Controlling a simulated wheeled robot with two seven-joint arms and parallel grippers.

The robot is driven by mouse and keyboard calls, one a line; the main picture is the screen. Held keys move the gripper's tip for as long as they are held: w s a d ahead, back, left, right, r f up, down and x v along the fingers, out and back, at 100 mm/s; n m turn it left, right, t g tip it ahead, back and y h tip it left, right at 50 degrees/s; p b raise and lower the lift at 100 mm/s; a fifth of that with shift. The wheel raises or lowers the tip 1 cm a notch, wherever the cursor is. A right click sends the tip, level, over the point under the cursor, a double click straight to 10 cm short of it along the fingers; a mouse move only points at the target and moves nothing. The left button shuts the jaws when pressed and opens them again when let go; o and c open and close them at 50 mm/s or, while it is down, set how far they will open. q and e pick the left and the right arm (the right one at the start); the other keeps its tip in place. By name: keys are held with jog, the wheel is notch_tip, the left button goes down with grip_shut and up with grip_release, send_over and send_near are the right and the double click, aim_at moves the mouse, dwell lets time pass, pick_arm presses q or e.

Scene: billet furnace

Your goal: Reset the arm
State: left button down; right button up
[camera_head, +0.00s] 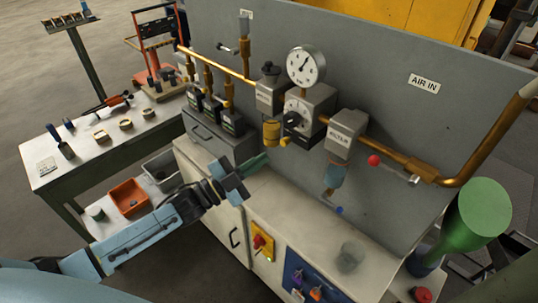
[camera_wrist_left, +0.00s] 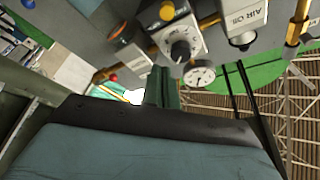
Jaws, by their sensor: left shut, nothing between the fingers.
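My left arm comes in from the lower left in the head view. Its gripper (camera_head: 254,163) has dark green fingers, shut and empty, in front of the grey panel and above the white cabinet top. The fingers also show in the left wrist view (camera_wrist_left: 163,88), pointing towards the panel fittings and closed together. They look apart from the fittings, though the exact gap is hard to judge. My right gripper does not show in either view.
The grey panel carries brass piping, a pressure gauge (camera_head: 306,65), a dial regulator (camera_head: 296,115) and a filter (camera_head: 345,132). A table with tools (camera_head: 90,150), an orange bin (camera_head: 128,196) and a grey bin stand left.

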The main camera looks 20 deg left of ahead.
pick_arm(q)
jog(key=shift+s+a, duration=0.1)
jog(key=shift+a, duration=0.05)
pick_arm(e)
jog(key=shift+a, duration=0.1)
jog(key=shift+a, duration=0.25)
